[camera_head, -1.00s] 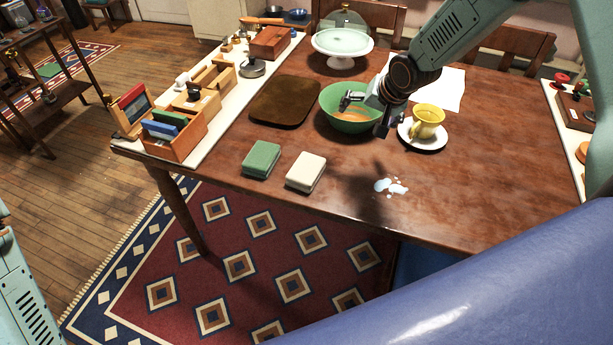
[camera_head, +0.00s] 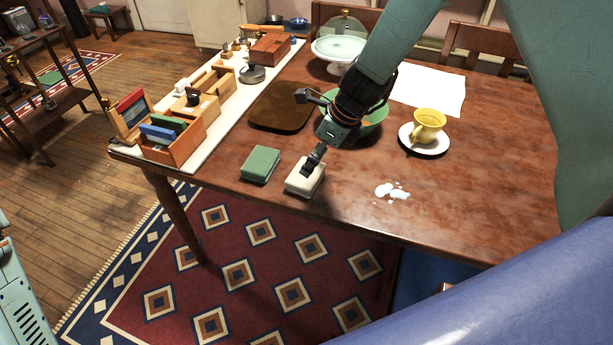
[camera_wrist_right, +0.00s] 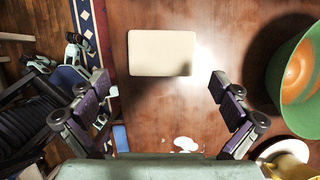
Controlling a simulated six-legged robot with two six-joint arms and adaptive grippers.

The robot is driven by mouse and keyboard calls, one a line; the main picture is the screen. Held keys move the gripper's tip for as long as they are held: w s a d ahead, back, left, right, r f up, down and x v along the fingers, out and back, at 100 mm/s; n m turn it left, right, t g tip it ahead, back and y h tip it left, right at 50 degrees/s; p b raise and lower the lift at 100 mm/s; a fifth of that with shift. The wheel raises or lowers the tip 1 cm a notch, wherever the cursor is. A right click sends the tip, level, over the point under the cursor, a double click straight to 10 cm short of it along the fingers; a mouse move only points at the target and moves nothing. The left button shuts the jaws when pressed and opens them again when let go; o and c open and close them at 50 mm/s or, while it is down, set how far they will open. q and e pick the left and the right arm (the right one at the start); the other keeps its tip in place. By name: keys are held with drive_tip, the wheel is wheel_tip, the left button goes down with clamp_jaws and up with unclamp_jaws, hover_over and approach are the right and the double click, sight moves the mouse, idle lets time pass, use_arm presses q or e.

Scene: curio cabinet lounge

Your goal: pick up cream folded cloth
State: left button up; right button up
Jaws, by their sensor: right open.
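The cream folded cloth (camera_head: 305,178) lies flat near the table's front edge, just right of the green folded cloth (camera_head: 261,164). My right gripper (camera_head: 308,165) is above the cream cloth and hides part of it in the head view. In the right wrist view the cream cloth (camera_wrist_right: 161,53) lies ahead of and between the spread fingers of my right gripper (camera_wrist_right: 158,88), with nothing between them. The gripper is open, and I cannot tell its exact height above the cloth. My left gripper is not in view.
A green bowl (camera_head: 366,124) stands behind my right gripper. A yellow cup (camera_head: 428,122) on a white saucer (camera_head: 423,146) is to the right. A white spill (camera_head: 392,191) lies right of the cream cloth. A brown board (camera_head: 283,107) lies behind the green cloth.

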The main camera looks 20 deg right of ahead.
drive_tip(key=b+x, duration=0.1)
drive_tip(key=x, duration=0.2)
drive_tip(key=b+x, duration=0.1)
drive_tip(key=x, duration=0.2)
drive_tip(key=shift+w+d+f, duration=0.1)
drive_tip(key=shift+f, duration=0.3)
drive_tip(key=shift+w+f+b, duration=0.2)
drive_tip(key=shift+f+b, duration=0.15)
drive_tip(key=shift+f, duration=0.15)
drive_tip(key=c, duration=0.8)
